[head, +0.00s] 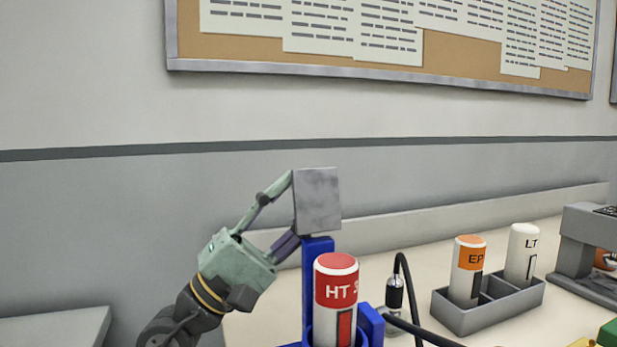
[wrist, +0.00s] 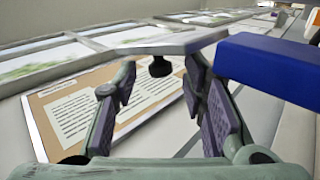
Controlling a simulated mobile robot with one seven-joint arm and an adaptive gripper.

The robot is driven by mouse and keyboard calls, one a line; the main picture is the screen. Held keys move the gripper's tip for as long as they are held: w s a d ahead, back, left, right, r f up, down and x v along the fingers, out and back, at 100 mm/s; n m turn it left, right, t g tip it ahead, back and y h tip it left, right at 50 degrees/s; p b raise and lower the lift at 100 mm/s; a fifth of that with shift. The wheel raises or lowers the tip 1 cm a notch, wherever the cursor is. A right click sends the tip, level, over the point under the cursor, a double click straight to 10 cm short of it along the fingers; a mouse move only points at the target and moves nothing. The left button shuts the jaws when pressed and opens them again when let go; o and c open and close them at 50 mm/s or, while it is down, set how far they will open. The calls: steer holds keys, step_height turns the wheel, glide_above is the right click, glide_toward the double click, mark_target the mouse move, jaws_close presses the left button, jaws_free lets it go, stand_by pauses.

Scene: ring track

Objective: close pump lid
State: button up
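The pump is a blue holder (head: 318,265) with a red-and-white bottle marked HT (head: 335,290) standing upright in it. Its lid, a grey plate (head: 318,198), stands raised at the top of the blue post, above and behind the bottle. My gripper (head: 290,207) is on the left side of the lid, fingers apart and tips close to the plate. I cannot tell whether a finger touches the lid.
A grey rack (head: 490,315) holds an orange-topped bottle (head: 467,270) and a white bottle (head: 521,255) at right. A black-and-silver connector (head: 394,295) with a black cable stands beside the pump. A grey machine (head: 580,245) is far right. The wall is behind.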

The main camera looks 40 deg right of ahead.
steer(key=shift+x, duration=1.45)
steer(key=shift+c, duration=0.3)
jaws_close()
